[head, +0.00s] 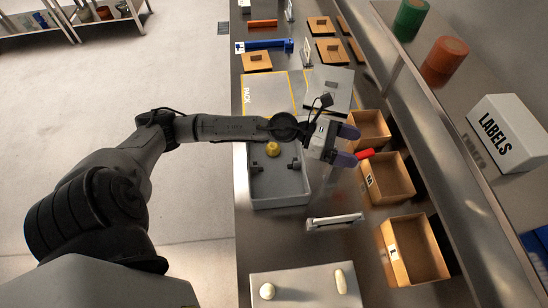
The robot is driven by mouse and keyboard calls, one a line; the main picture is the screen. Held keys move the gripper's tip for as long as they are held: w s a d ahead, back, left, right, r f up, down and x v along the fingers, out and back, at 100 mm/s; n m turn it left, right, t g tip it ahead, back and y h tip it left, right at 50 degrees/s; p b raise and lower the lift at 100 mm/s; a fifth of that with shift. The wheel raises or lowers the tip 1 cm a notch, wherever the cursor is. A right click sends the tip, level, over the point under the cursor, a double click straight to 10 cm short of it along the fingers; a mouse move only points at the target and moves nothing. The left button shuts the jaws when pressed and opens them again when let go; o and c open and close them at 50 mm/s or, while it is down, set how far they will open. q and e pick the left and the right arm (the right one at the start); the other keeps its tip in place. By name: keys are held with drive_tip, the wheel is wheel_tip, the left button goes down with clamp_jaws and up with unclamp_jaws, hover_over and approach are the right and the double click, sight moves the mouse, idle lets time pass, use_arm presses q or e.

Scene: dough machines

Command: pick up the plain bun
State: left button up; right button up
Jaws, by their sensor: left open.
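A pale round bun (267,291), which looks plain, sits on the left of a light board (304,287) at the bottom of the head view. A pale elongated roll (341,281) lies on the right of the same board. My left gripper (349,146) is open, with its purple-tipped fingers pointing right, over the counter beyond the grey tray and well apart from both breads. A small red piece (366,153) shows just past its fingertips; I cannot tell whether they touch. My right gripper is not in view.
A grey tray (283,202) with a yellow ball (272,149) lies under my left forearm. Open cardboard boxes (415,250) line the counter's right side. A small light bar-shaped stand (335,221) stands between tray and board. A white LABELS box (506,134) is on the right shelf.

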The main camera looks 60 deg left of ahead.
use_arm(q)
wheel_tip(320, 180, down, 6)
drive_tip(key=a+m+g+y+b, duration=0.1)
drive_tip(key=a+m+g, duration=0.2)
drive_tip(key=m, duration=0.1)
drive_tip(key=m+g+y+b, duration=0.4)
drive_tip(key=m+g+y, duration=0.5)
drive_tip(key=m+y, duration=0.25)
hover_over(273, 147)
wheel_tip(273, 147, down, 10)
drive_tip(key=shift+n+y, duration=0.25)
drive_tip(key=f, duration=0.6)
drive_tip(key=shift+s+f, duration=0.3)
drive_tip(key=shift+f, duration=0.75)
drive_tip(key=f, duration=0.4)
drive_tip(key=shift+w+d, duration=0.1)
drive_tip(key=shift+w, duration=0.2)
drive_tip(key=shift+f, duration=0.6)
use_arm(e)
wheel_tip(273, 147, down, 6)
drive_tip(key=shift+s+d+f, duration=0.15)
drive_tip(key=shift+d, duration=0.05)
